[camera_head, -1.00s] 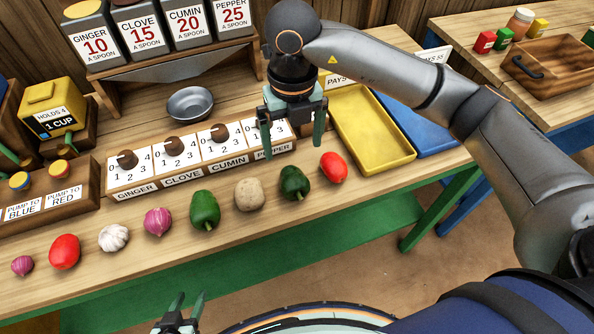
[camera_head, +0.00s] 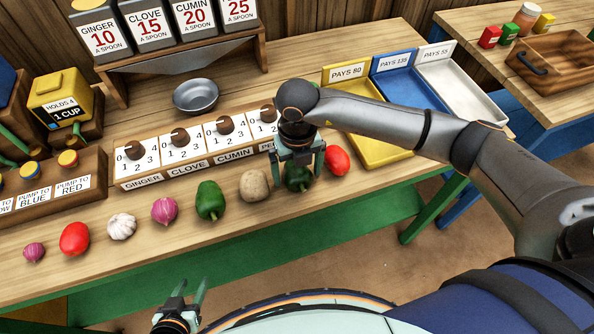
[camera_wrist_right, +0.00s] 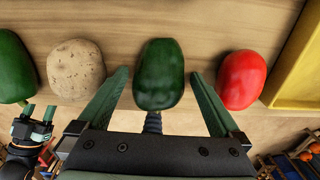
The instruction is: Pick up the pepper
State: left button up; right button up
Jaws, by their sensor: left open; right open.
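A dark green pepper (camera_head: 299,180) lies in the row of vegetables near the table's front edge, partly hidden by my right gripper in the head view. My right gripper (camera_head: 298,172) is open, pointing down over it. In the right wrist view the pepper (camera_wrist_right: 159,72) sits between the two spread fingers, with a gap on each side; I cannot tell how far down they reach. A second green pepper (camera_head: 210,201) lies further left and shows at the left edge of the wrist view (camera_wrist_right: 14,66). My left gripper (camera_head: 186,291) is open and empty at the bottom, away from the table.
A potato (camera_head: 254,186) lies left of the pepper and a tomato (camera_head: 337,160) close on its right. A yellow tray (camera_head: 372,151) is beyond the tomato. The dial box (camera_head: 190,165) stands behind the row. Garlic, onions and another tomato lie further left.

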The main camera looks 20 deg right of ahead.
jog(key=shift+c, duration=0.2)
jog(key=c, duration=1.2)
